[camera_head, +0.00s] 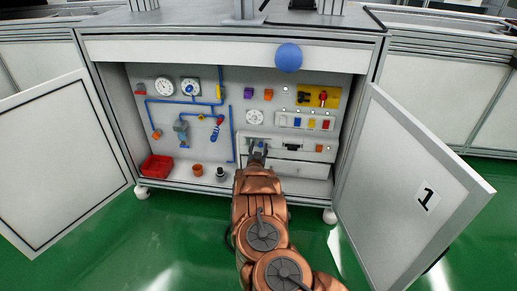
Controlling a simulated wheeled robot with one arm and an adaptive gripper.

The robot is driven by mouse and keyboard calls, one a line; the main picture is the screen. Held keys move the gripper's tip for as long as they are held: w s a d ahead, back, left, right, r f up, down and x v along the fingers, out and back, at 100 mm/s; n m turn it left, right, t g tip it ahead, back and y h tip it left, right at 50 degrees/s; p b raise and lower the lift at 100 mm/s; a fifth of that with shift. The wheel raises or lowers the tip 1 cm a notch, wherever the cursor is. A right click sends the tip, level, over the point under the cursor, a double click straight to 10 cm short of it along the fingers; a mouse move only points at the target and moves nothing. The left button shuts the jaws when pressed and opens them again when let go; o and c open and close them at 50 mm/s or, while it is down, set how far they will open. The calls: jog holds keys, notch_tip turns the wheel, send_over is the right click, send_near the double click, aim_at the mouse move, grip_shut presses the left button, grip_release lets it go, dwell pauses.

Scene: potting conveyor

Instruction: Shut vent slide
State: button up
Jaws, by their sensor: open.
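My gripper (259,156) is open at the end of my copper-coloured arm, in front of the lower right part of the cabinet's back panel. Its fingertips are at a light grey unit (309,147) with a small dark slot (292,147) and an orange piece (319,148). A small blue spot shows by the fingertips. The vent slide seems to be on this unit, behind the fingers. I cannot tell its position or whether the fingers touch it.
A drawer front (300,168) lies below the unit. The left door (55,160) and right door (405,185) stand open. A red bin (157,166), an orange cup (197,170) and a dark fitting (221,174) stand on the cabinet floor. Blue pipes (182,101) run on the left. A blue ball (288,58) is at the top edge.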

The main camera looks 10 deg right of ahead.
jog(key=shift+s, duration=0.1)
jog(key=v, duration=1.2)
dwell(0.4)
dwell(0.4)
